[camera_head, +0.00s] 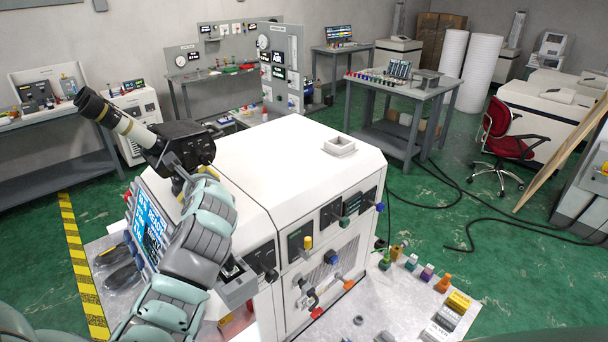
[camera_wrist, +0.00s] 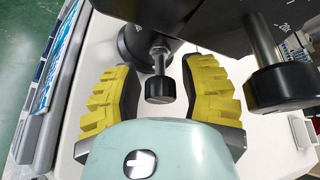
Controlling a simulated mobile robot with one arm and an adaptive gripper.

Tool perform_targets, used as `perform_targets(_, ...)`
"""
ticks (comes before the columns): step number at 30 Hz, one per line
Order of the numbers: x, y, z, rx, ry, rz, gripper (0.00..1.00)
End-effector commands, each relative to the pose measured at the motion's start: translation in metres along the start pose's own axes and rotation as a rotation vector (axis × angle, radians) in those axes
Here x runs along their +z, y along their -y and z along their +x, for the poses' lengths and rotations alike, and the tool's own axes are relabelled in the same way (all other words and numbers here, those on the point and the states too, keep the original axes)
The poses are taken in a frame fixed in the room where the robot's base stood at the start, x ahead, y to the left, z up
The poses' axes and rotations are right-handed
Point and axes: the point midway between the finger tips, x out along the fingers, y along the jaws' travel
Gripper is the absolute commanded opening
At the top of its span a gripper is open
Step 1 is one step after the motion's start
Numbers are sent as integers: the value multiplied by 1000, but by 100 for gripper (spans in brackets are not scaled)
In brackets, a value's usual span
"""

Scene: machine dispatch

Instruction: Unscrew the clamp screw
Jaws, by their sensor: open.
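A black-knobbed screw (camera_wrist: 160,88), which looks like the clamp screw, sticks out on a metal shaft in the wrist view. It sits between the two yellow-padded fingers of my gripper (camera_wrist: 158,95), with a visible gap on both sides. My gripper is open and holds nothing. A larger black knob (camera_wrist: 282,86) on a thick metal shaft is right of the right finger. Both belong to a dark device, which in the head view is a black box (camera_head: 188,143) with a white and black tube (camera_head: 118,118). In that view my gripper (camera_head: 186,183) is just below it, and the screw is hidden.
The device is above the left part of a white machine (camera_head: 290,160) with a blue screen (camera_head: 150,228) on its left side. A square grey frame (camera_head: 340,146) lies on its top, which is otherwise mostly clear. A grey workbench (camera_head: 420,90) stands behind.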

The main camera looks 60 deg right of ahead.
Motion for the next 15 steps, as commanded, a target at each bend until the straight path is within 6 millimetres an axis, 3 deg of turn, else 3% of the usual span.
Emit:
perform_targets(7,-2,0,-15,-4,-3,4,42)
perform_targets(15,-2,1,-51,-5,-4,5,42)
